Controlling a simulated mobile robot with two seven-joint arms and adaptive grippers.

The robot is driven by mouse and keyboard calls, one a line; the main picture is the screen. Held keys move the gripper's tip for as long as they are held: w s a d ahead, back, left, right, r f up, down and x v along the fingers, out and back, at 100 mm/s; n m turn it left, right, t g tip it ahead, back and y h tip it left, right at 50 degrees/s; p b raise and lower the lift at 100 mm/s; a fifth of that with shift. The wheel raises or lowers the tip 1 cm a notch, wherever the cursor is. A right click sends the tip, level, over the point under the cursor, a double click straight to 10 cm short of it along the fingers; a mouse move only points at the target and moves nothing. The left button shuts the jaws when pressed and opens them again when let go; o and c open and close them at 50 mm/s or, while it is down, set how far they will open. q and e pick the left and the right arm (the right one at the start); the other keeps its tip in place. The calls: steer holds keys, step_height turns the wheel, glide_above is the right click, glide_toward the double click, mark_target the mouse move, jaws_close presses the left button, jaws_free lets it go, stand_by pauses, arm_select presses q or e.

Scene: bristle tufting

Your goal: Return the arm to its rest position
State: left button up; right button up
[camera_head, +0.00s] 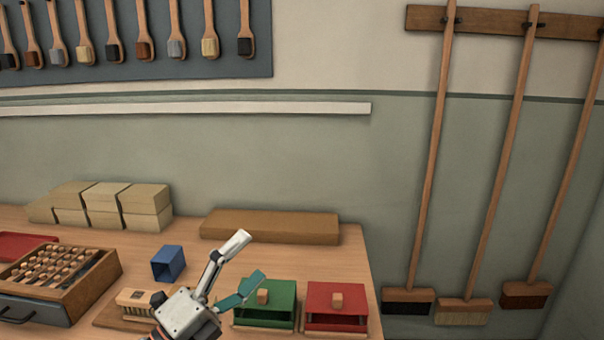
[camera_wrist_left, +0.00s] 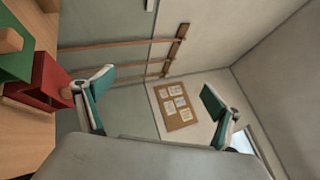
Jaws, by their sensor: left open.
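My left gripper (camera_head: 244,263) is open and empty above the front of the wooden table, in the lower middle of the head view. Its two fingers are spread, one pale grey and one showing a teal pad. In the left wrist view the open fingers (camera_wrist_left: 150,105) frame only the wall, with nothing between them. The green box (camera_head: 280,304) is just right of the gripper, and the red box (camera_head: 337,308) is further right; each has a small wooden block on top. My right gripper is in neither view.
A blue cup (camera_head: 168,264) and a wooden tray of small pieces (camera_head: 108,277) stand left of the gripper. A brush block (camera_head: 132,298) lies partly behind it. Pale stacked blocks (camera_head: 147,201) and a long brown block (camera_head: 270,227) are at the back. Brooms (camera_head: 430,170) hang right.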

arm_select(q)
steer(key=s+a+f+n+y, duration=0.2)
steer(key=a+f+n+y, duration=0.6)
steer(key=a+n+y, duration=0.15)
steer(key=s+a+f+n+y, duration=0.2)
steer(key=a+f+n+y, duration=0.55)
steer(key=a+n, duration=0.2)
steer(key=s+a+f+n+g+y, duration=0.1)
steer(key=s+a+f+g, duration=0.35)
steer(key=s+f, duration=0.45)
steer(key=s+a+f+n+g+y, duration=0.1)
steer(key=s+a+f+n+g, duration=0.15)
steer(key=s+f+g, duration=0.6)
steer(key=d+f+n+t+h+p, duration=0.1)
steer(key=d+f+n+t+h, duration=0.1)
steer(key=d+f+t+h, duration=0.4)
steer(key=s+d+f+t, duration=0.1)
steer(key=d+f, duration=0.4)
steer(key=d, duration=0.4)
steer(key=shift+d+f+h, duration=0.15)
steer(key=shift+d+h, duration=0.05)
steer(key=shift+h, duration=0.2)
